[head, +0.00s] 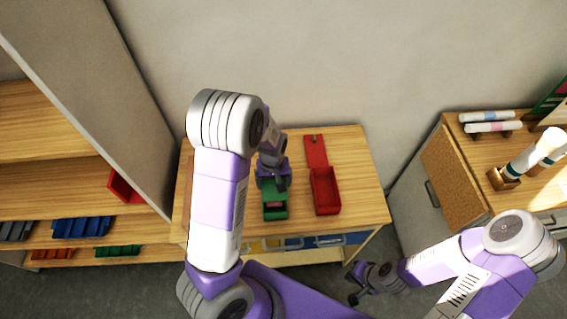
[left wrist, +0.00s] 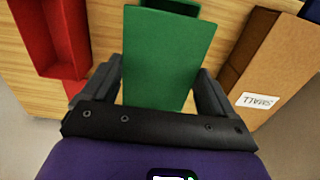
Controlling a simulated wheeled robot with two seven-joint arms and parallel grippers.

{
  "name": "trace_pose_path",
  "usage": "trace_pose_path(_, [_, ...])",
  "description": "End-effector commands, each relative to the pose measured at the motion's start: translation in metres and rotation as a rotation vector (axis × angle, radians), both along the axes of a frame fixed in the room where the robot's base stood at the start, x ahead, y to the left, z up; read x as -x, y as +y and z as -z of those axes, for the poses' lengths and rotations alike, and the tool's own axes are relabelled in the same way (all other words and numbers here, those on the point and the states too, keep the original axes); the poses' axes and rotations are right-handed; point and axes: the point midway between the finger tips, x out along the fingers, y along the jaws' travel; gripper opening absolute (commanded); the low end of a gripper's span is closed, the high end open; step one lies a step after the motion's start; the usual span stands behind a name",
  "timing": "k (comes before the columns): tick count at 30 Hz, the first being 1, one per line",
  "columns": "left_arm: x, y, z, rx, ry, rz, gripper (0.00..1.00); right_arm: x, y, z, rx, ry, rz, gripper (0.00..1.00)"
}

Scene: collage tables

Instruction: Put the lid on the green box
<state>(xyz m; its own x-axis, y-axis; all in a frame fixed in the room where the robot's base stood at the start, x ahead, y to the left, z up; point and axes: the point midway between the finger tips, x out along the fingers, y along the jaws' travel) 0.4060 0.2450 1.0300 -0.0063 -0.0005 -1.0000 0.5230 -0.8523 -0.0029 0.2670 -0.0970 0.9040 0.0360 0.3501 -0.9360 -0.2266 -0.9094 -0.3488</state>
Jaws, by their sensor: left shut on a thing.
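The open green box (head: 275,212) stands near the front of the middle table, with something pinkish inside. My left gripper (head: 272,184) is just behind it in the head view. In the left wrist view, my left gripper (left wrist: 163,95) is shut on the flat green lid (left wrist: 165,55), a finger at each side edge. Part of the green box (left wrist: 172,6) shows at the top edge there, beyond the lid; the lid hides the rest. My right gripper (head: 358,294) hangs low right of the table, apart from everything; its jaws are too small to read.
An open red box (head: 325,192) stands right of the green box, with a red lid (head: 315,150) behind it. A brown box labelled SMALL (left wrist: 270,65) is on the green box's other side. Shelves (head: 80,180) stand left, a cabinet (head: 455,175) right.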

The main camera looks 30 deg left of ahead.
Motion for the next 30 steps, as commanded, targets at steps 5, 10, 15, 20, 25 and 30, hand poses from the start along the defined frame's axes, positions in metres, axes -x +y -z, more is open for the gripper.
trace_pose_path(5, [0.0, 0.0, 0.005, 0.001, 0.001, 0.0, 0.58, 0.001, 0.0, 0.004, 0.0, 0.002, -0.001, 0.0])
trace_pose_path(10, [0.0, 0.0, 0.017, 0.001, 0.001, 0.0, 0.58, 0.001, 0.0, 0.015, 0.0, 0.002, 0.0, 0.0])
trace_pose_path(15, [0.0, 0.0, 0.033, 0.0, 0.0, 0.0, 0.58, 0.001, 0.0, 0.029, 0.0, 0.001, 0.0, 0.0])
trace_pose_path(20, [0.0, 0.0, 0.05, 0.0, 0.0, 0.0, 0.58, 0.001, 0.0, 0.043, 0.0, 0.001, 0.001, 0.0])
trace_pose_path(25, [0.0, 0.0, 0.061, 0.0, 0.0, 0.0, 0.58, 0.001, 0.0, 0.052, 0.0, 0.001, 0.0, 0.0])
trace_pose_path(30, [0.0, 0.0, 0.064, 0.0, 0.0, 0.0, 0.58, 0.001, 0.0, 0.054, 0.0, 0.001, 0.0, 0.0])
